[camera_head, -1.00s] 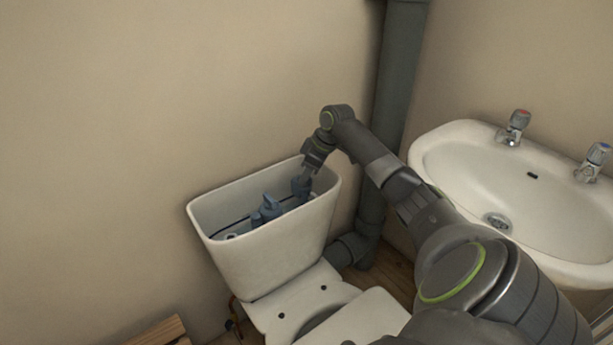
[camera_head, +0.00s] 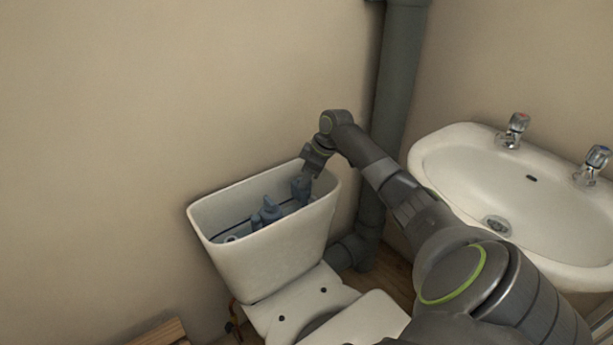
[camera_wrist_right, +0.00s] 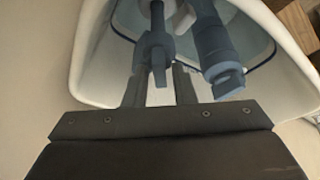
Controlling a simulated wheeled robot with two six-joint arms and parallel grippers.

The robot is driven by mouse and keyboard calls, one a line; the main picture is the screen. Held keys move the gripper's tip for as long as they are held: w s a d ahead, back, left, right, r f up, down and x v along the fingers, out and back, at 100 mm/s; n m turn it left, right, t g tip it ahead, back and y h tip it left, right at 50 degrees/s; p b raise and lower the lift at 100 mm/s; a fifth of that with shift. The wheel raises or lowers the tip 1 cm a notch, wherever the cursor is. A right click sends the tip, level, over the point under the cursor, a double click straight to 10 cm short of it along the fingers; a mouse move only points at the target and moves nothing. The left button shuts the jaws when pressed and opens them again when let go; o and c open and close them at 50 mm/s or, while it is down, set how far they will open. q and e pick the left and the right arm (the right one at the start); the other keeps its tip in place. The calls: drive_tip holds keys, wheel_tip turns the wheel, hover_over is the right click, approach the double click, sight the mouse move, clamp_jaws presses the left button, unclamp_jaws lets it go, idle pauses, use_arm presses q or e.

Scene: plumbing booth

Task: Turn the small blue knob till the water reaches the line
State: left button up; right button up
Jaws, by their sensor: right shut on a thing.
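The white cistern (camera_head: 262,257) is open at the top, with blue-grey fittings inside. A dark line (camera_wrist_right: 262,64) runs around its inner wall. My right gripper (camera_wrist_right: 160,84) reaches into the cistern at its right end in the head view. Its two fingers stand on either side of a slim blue-grey part (camera_wrist_right: 158,62), shut on what appears to be the small blue knob; the exact contact is hard to see. A thicker blue-grey valve column (camera_wrist_right: 214,50) stands to the right of the fingers in the wrist view; the central fitting (camera_head: 269,208) shows in the head view. My left gripper is out of view.
A white sink (camera_head: 460,150) with two taps stands at the right. A grey pipe (camera_head: 397,90) runs down the wall behind my right arm. The toilet bowl (camera_head: 375,318) is below the cistern, and a wooden item (camera_head: 160,333) lies lower left.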

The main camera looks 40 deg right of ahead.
drive_tip(key=shift+r+n+y+p, duration=0.15)
drive_tip(key=shift+n+y+p, duration=0.35)
drive_tip(key=shift+n, duration=0.4)
drive_tip(key=shift+w+n+g, duration=0.1)
drive_tip(key=shift+n+g, duration=0.3)
drive_tip(key=shift+n, duration=0.4)
drive_tip(key=shift+d+n, duration=0.1)
drive_tip(key=shift+n, duration=0.3)
drive_tip(key=shift+n+g+y, duration=0.4)
drive_tip(key=shift+n+g, duration=0.1)
drive_tip(key=shift+n, duration=0.6)
use_arm(q)
drive_tip(key=shift+b, duration=0.6)
use_arm(e)
drive_tip(key=shift+n+g, duration=0.3)
drive_tip(key=shift+n, duration=0.6)
drive_tip(key=o, duration=0.7)
